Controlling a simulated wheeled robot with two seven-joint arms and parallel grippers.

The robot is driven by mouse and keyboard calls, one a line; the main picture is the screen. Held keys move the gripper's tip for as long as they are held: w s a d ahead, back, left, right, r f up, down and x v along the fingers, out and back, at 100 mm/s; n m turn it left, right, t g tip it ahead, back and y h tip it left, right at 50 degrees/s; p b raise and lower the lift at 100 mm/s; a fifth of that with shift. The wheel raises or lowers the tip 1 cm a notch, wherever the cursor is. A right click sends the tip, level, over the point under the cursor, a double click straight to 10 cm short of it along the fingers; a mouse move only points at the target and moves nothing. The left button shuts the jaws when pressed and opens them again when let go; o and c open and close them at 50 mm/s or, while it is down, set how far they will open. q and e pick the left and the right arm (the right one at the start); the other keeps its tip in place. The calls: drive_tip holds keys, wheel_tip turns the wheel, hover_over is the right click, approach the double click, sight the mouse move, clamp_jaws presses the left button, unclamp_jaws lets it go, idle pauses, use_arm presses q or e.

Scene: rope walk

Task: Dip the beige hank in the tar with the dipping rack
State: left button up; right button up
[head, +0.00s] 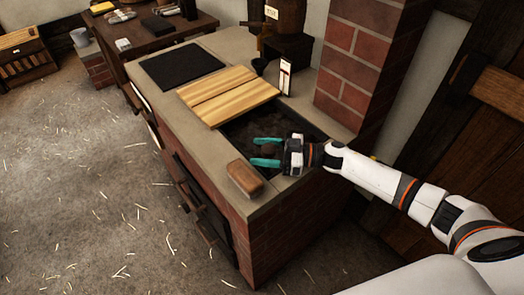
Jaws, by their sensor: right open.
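My right gripper (253,152) is open, with two teal fingers pointing left over the dark opening (240,128) in the brick-sided stove top. Nothing shows between its fingers. The opening looks dark inside, and I cannot make out whether tar is in it. A pale wooden slatted lid (228,96) lies at the back of the opening and leaves its front part uncovered. I cannot make out the beige hank or the dipping rack with certainty. My left gripper is not in view.
A brown wooden block (244,178) sits on the front rim. A black mat (182,66), an upright white gauge (286,77) and a dark barrel (283,16) are farther back. A brick pillar (362,60) stands behind my right arm. A dark table (150,40) holds small items.

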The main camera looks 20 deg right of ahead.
sight(275, 148)
drive_tip(key=b+v, duration=0.2)
drive_tip(key=v, duration=0.8)
drive_tip(key=shift+s+d+f, duration=0.15)
drive_tip(key=shift+d, duration=0.15)
drive_tip(key=shift+s+d, duration=0.2)
drive_tip(key=shift+d, duration=0.25)
idle(4.8)
drive_tip(key=b, duration=0.2)
drive_tip(key=d+b, duration=0.1)
drive_tip(key=b, duration=0.1)
drive_tip(key=shift+s+d+r, duration=0.1)
drive_tip(key=shift+s+r, duration=0.15)
drive_tip(key=shift+s+d+r+b, duration=0.1)
drive_tip(key=shift+d+r+b, duration=0.05)
drive_tip(key=shift+r+b, duration=0.15)
drive_tip(key=shift+r, duration=0.2)
drive_tip(key=p+x, duration=0.1)
drive_tip(key=x, duration=0.9)
drive_tip(key=shift+r+p, duration=0.15)
drive_tip(key=shift+p, duration=0.2)
drive_tip(key=shift+x, duration=0.95)
drive_tip(key=shift+c, duration=0.2)
